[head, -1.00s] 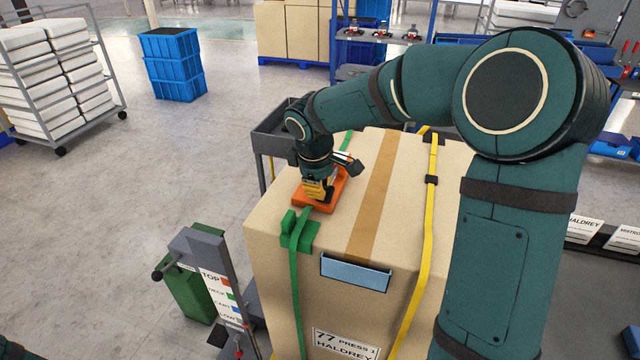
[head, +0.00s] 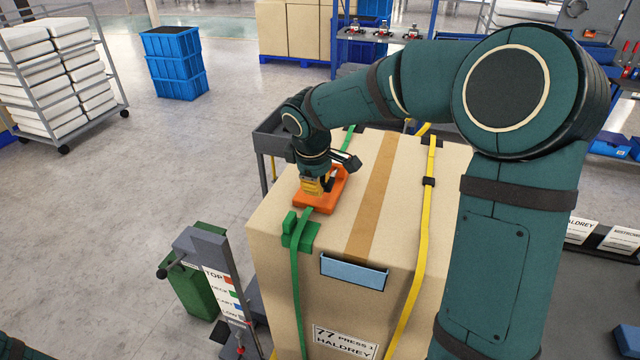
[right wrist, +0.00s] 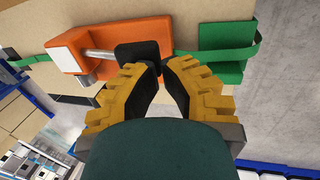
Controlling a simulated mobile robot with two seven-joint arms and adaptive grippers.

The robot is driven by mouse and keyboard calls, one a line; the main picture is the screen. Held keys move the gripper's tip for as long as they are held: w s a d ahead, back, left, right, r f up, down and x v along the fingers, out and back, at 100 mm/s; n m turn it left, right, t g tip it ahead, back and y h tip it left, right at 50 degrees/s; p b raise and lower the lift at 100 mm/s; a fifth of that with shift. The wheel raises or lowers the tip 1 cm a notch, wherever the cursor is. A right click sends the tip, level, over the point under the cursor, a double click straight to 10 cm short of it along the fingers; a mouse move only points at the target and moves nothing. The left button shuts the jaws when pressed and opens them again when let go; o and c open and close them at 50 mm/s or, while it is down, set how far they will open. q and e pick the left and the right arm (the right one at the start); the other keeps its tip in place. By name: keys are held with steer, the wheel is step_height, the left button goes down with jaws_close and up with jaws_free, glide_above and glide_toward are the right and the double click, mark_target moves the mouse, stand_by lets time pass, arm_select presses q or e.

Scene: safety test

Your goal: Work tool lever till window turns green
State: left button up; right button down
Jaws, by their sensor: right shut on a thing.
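The orange tool (head: 331,190) lies on top of a large cardboard box, in line with a green strap. In the right wrist view the tool (right wrist: 125,32) shows a pale, whitish window (right wrist: 62,52) and a metal lever (right wrist: 98,54) with a black grip (right wrist: 137,58). The window shows no green. My right gripper (head: 313,190), with yellow fingers, is down at the tool in the head view. In the wrist view its fingertips (right wrist: 163,67) are close together at the black grip, shut on the lever and partly covering it. My left gripper is out of view.
The box (head: 275,222) also carries a green corner piece (head: 302,232), a yellow strap (head: 428,210) and a blue label holder (head: 353,271). A grey stand with a TOP sign (head: 218,278) and a green bin (head: 190,290) stand left of it. Open floor lies further left.

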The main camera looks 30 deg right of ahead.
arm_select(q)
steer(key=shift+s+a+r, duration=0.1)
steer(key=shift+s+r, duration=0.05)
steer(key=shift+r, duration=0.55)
arm_select(e)
steer(key=s+a+v, duration=0.1)
steer(key=v, duration=0.9)
steer(key=shift+s+a, duration=0.2)
steer(key=shift+a, duration=0.2)
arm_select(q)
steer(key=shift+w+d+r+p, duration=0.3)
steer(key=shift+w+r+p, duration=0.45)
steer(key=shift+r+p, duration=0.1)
arm_select(e)
steer(key=w+d+r+g+y, duration=0.1)
steer(key=w+d+r+y, duration=0.1)
steer(key=w+d+r, duration=0.3)
steer(key=shift+w+d+r+g, duration=0.2)
steer(key=shift+d+r+g, duration=0.2)
steer(key=shift+d+r, duration=0.35)
steer(key=shift+d+f, duration=0.1)
steer(key=shift+f, duration=0.1)
arm_select(q)
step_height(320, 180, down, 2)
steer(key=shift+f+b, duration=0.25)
steer(key=shift+b, duration=0.8)
arm_select(e)
step_height(320, 180, down, 14)
